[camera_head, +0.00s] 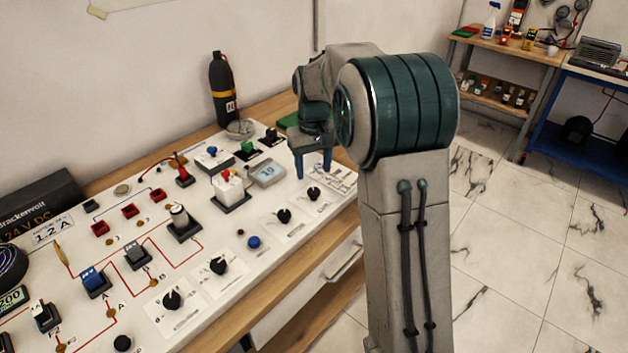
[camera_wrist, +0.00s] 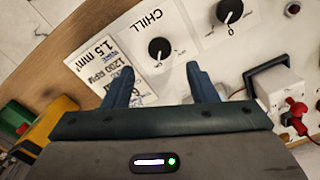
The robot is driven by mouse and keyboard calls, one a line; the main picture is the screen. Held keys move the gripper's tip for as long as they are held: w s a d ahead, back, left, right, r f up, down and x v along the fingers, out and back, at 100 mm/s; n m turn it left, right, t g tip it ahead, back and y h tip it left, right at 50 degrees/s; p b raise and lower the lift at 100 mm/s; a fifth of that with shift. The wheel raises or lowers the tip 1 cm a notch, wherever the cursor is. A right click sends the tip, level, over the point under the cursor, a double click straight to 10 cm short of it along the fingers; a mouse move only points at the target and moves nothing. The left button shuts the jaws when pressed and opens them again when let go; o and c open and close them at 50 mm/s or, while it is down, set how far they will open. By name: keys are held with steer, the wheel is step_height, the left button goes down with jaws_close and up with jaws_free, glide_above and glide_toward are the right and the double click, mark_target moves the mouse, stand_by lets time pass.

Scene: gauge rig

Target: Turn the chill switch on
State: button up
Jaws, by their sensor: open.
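The chill switch is a black round knob (camera_wrist: 161,49) on a white plate printed CHILL, in the upper middle of the wrist view. A white mark on the knob points down in that view, towards my gripper. In the head view the knob (camera_head: 313,193) is near the panel's right end. My gripper (camera_wrist: 159,70) is open and empty; its two blue fingers point towards the knob, one to each side of it in the picture. In the head view my gripper (camera_head: 313,173) is over the panel just behind the knob. I cannot tell its height above the panel.
A similar black knob (camera_head: 284,215) sits beside it, also in the wrist view (camera_wrist: 229,11). A white block with a red part (camera_head: 228,186) and a grey display box (camera_head: 267,173) stand nearby. A black bottle (camera_head: 222,88) stands behind. A printed card (camera_wrist: 112,68) lies beside the chill plate.

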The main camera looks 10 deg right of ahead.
step_height(320, 180, up, 7)
steer(key=shift+r, duration=0.2)
stand_by(0.3)
steer(key=s+f+m+t, duration=0.1)
steer(key=s+f, duration=0.1)
steer(key=s, duration=1.2)
steer(key=s+f+m+t, duration=0.1)
steer(key=s+f, duration=0.2)
steer(key=s, duration=1.1)
steer(key=shift+d+t, duration=0.4)
steer(key=shift+d, duration=0.05)
steer(key=c, duration=0.3)
steer(key=shift+c, duration=0.2)
